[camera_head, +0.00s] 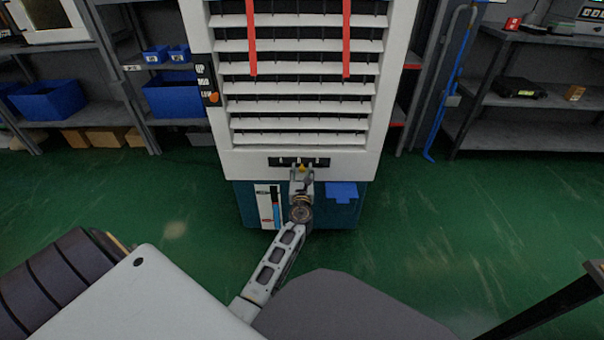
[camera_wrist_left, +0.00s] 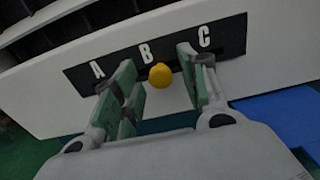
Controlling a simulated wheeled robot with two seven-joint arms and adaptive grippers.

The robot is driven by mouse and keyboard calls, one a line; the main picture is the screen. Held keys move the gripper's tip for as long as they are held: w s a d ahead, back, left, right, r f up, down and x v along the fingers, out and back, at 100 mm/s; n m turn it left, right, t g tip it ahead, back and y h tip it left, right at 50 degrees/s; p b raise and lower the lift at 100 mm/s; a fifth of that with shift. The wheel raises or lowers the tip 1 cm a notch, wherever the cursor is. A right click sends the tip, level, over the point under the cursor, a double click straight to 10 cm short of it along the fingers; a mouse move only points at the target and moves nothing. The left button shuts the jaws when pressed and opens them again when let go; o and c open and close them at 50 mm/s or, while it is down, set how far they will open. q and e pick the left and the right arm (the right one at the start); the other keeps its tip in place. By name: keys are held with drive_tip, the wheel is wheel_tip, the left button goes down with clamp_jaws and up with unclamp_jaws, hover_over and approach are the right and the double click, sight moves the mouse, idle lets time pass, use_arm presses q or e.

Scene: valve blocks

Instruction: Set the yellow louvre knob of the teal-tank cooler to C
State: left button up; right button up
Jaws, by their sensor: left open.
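The cooler (camera_head: 375,115) is a white louvred cabinet on a teal tank (camera_head: 355,212). A black strip (camera_wrist_left: 232,36) on its lower front carries the letters A, B and C. The round yellow knob (camera_wrist_left: 160,75) sits just below the strip's letters, about under B; in the head view it is a small yellow spot (camera_head: 302,167). My left gripper (camera_head: 301,172) is in front of it. In the wrist view its two green-padded fingers (camera_wrist_left: 157,67) are open, one on each side of the knob, with visible gaps. My right gripper is not in view.
An orange knob (camera_head: 213,98) is on the cooler's left side by UP, MID and LOW labels. Red strips (camera_head: 347,40) hang over the louvres. Shelves with blue bins (camera_head: 50,98) stand left, more shelves (camera_head: 520,130) right. Green floor (camera_head: 430,230) right of the cooler is clear.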

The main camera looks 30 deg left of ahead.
use_arm(q)
drive_tip(key=shift+w+a, duration=0.1)
drive_tip(key=shift+w, duration=0.1)
clamp_jaws()
idle(0.3)
